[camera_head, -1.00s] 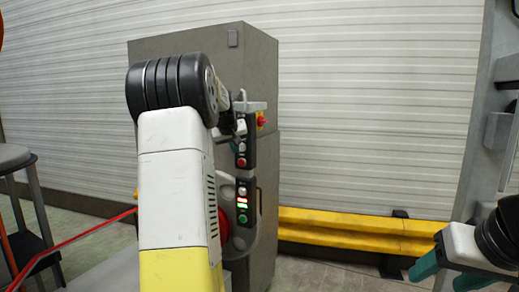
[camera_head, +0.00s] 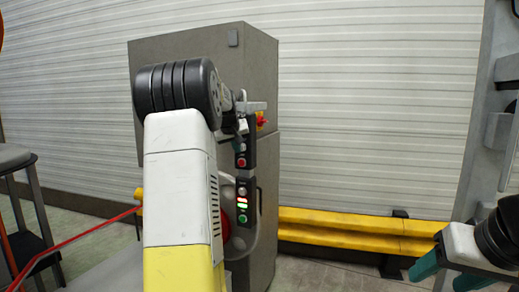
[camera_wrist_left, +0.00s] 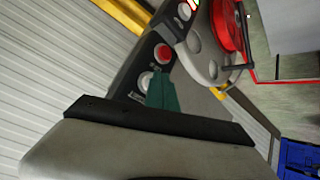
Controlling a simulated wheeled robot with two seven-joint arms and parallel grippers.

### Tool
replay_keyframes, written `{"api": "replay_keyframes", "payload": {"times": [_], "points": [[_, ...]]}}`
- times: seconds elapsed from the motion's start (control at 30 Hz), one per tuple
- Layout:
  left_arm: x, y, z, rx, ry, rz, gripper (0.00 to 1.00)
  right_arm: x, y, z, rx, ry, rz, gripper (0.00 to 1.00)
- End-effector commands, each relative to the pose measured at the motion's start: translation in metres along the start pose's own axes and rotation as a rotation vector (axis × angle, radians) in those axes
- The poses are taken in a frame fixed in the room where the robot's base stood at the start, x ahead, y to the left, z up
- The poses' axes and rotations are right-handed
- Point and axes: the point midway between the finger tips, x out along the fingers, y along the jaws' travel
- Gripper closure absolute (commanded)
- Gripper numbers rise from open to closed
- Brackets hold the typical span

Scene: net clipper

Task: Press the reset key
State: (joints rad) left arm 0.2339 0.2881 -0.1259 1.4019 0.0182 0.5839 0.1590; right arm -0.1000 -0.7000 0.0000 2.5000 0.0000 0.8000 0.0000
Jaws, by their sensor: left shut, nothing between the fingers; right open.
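A dark control panel (camera_head: 241,207) stands upright on the front of the grey cabinet. Its upper part has a red button (camera_head: 241,162) with a pale button (camera_head: 241,147) just above. Its lower part has a pale button (camera_head: 242,191), lit red and green displays and a green button (camera_head: 242,219). The labels are too small to read, so I cannot tell which is the reset key. My left gripper (camera_wrist_left: 163,92) is shut, its teal tips close beside the upper pale button (camera_wrist_left: 146,81); contact is unclear. My right gripper (camera_head: 430,262) is open and empty, away at the lower right.
The grey cabinet (camera_head: 205,45) carries a red-and-yellow switch (camera_head: 262,119) near my left wrist. A red reel (camera_wrist_left: 228,25) sits beside the panel. A yellow barrier (camera_head: 330,228) runs along the white shutter wall. A grey stool (camera_head: 14,156) stands at the left.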

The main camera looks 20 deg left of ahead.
Motion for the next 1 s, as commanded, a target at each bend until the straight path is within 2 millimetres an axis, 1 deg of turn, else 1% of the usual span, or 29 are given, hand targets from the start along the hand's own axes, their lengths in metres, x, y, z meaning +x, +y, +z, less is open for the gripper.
{"api": "replay_keyframes", "payload": {"times": [0.67,1.0], "points": [[0.002,0.002,-0.003,0.0,0.001,0.0,1.0,0.0,0.0,0.0,0.0,0.0,0.0,0.42],[-0.008,-0.005,0.006,0.0,0.0,0.0,1.0,0.0,0.0,0.0,0.0,0.0,0.0,0.42]]}}
